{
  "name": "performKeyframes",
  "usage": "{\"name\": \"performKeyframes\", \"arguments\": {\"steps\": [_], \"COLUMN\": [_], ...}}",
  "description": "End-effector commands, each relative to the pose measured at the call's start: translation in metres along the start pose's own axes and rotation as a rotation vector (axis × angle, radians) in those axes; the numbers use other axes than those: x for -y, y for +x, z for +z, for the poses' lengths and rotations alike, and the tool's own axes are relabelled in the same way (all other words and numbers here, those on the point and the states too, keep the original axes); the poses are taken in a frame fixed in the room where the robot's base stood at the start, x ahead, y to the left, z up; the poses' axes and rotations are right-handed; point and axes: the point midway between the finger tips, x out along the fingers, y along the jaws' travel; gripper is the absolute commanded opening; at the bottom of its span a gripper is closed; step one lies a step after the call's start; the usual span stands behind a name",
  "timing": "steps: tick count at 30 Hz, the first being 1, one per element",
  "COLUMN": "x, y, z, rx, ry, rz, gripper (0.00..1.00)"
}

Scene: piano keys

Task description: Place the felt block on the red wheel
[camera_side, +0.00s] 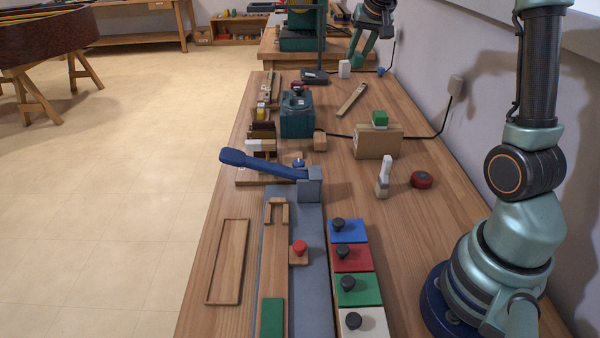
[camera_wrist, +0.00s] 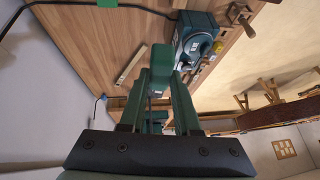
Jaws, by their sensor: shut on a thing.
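My gripper (camera_wrist: 162,75) is in the wrist view, with its two green fingers close together. They are shut on a dark green block (camera_wrist: 162,57) at the tips, held above the bench; its colour is close to that of the fingers, so its edges are hard to tell, and I cannot tell whether it is felt. In the side view a red round piece with a dark top (camera_side: 422,180), which may be the red wheel, lies on the bench at the right. It is not seen in the wrist view.
A small white-topped piece (camera_side: 384,178) stands left of the red piece. Coloured knobbed plates (camera_side: 352,258) and a blue lever (camera_side: 262,165) are nearer.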

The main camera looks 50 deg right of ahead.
Motion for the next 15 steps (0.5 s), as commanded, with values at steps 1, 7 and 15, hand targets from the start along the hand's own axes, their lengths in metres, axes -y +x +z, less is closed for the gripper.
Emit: {"name": "performKeyframes", "arguments": {"steps": [1, 7, 15], "x": [0.024, 0.089, 0.131], "y": [-0.014, -0.060, -0.104], "z": [0.015, 0.084, 0.169], "rx": [0.003, 0.028, 0.057], "ry": [-0.046, -0.206, -0.381], "rz": [-0.027, -0.118, -0.216], "gripper": [0.00, 0.00, 0.00]}}
